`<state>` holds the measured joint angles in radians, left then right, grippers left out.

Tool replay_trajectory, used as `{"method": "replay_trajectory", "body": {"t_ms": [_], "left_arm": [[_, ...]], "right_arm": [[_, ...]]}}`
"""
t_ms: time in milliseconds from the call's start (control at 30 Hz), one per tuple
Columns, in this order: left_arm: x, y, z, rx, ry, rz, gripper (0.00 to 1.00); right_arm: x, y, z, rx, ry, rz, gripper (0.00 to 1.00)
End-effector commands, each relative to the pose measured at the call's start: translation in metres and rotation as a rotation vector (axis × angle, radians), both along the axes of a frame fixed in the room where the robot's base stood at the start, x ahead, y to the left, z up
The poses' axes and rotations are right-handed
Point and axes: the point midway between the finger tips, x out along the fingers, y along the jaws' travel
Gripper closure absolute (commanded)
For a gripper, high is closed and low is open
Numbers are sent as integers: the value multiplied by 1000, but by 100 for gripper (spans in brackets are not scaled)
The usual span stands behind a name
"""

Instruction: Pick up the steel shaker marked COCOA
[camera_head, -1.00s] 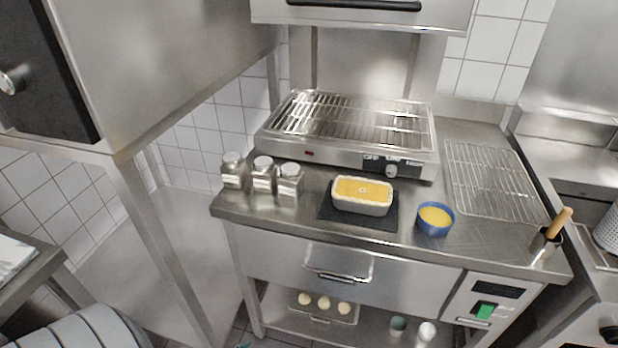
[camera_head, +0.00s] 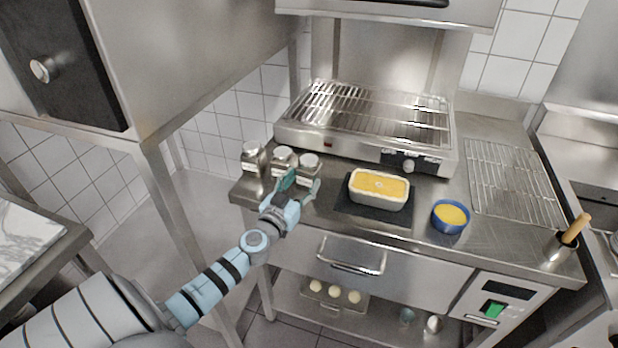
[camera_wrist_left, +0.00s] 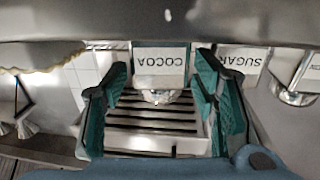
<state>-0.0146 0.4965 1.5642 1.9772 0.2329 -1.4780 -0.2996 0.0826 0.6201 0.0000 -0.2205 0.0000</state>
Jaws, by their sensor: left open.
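Three steel shakers with pale lids stand in a row at the counter's left end. In the left wrist view, which is upside down, the shaker marked COCOA (camera_wrist_left: 160,60) shows its label between my fingers. The shaker marked SUGAR (camera_wrist_left: 240,62) is beside it. In the head view the COCOA shaker (camera_head: 309,162) is the rightmost of the row, its lower part hidden by my gripper. My left gripper (camera_head: 303,184) is open in front of it, fingers pointing at it. I cannot tell whether they touch it. My right gripper is not in view.
A dark slate with a loaf dish (camera_head: 379,188) lies right of the shakers, and a blue bowl (camera_head: 450,216) stands further right. A grill (camera_head: 365,125) stands behind. A third shaker (camera_head: 253,158) stands at the far left. A drawer handle (camera_head: 351,266) sticks out below.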

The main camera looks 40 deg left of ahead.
Motion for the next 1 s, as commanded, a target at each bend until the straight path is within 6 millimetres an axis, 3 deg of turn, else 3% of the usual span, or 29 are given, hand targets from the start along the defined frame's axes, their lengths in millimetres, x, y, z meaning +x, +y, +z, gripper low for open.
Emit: {"method": "replay_trajectory", "body": {"t_ms": [100,300,533,567,833,1000], "left_arm": [[15,4,-2,-1,0,1,47],[17,4,-1,0,1,0,47],[17,4,0,0,1,0,83],[17,4,0,1,0,-1,85],[17,4,3,1,0,-1,85],[16,4,20,1,0,0,85]], "right_arm": [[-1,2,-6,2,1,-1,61],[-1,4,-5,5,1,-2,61],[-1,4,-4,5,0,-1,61],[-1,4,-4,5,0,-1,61],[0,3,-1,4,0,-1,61],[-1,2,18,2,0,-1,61]]}}
